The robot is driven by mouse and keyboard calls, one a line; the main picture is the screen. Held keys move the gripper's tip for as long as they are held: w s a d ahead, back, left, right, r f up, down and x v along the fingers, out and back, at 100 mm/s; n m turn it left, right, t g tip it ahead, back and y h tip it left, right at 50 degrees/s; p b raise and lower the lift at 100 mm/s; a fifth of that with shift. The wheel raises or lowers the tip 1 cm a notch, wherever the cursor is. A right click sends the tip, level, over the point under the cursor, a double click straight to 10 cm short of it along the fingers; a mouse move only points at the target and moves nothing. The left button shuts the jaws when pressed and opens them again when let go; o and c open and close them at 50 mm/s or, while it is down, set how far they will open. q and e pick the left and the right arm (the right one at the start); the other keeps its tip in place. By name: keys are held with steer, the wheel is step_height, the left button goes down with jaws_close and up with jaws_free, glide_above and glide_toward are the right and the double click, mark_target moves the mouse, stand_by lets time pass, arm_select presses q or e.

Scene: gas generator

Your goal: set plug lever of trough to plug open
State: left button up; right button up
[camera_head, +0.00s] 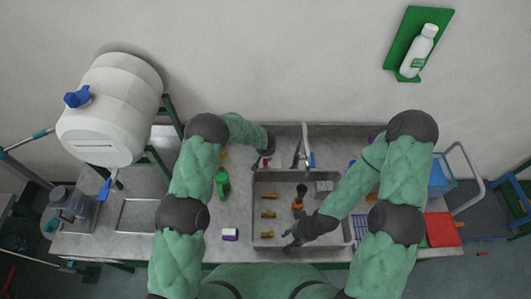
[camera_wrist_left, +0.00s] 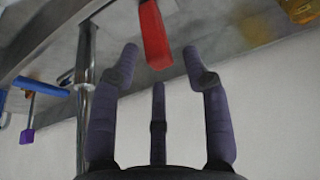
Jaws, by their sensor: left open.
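The trough is a steel sink (camera_head: 262,190) set in the counter, with a tall faucet (camera_head: 305,140) behind it. A red lever-like handle (camera_wrist_left: 154,35) shows in the left wrist view, pointing toward my left gripper (camera_wrist_left: 160,65). That gripper's fingers are spread open around the handle's near end, with no clear contact. In the head view my left gripper (camera_head: 264,160) is at the back left of the sink, small and partly hidden by its arm. I cannot tell which handle is the plug lever. My right gripper (camera_head: 292,242) hangs over the sink's front; its finger state is unclear.
A blue handle (camera_wrist_left: 40,87) sits beside the faucet post (camera_wrist_left: 85,80). The sink holds several brass parts (camera_head: 268,214) and an orange-and-black item (camera_head: 299,200). A green bottle (camera_head: 222,182) stands left of the sink. A white barrel (camera_head: 110,105) is at left.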

arm_select(q)
steer(key=shift+w+f, duration=0.2)
steer(key=shift+f, duration=0.25)
jaws_close()
steer(key=shift+d+y+p, duration=0.4)
steer(key=shift+d, duration=0.1)
steer(key=shift+d+m+y+b, duration=0.35)
steer(key=shift+d+y, duration=0.35)
steer(key=shift+y, duration=0.3)
steer(key=shift+w, duration=0.1)
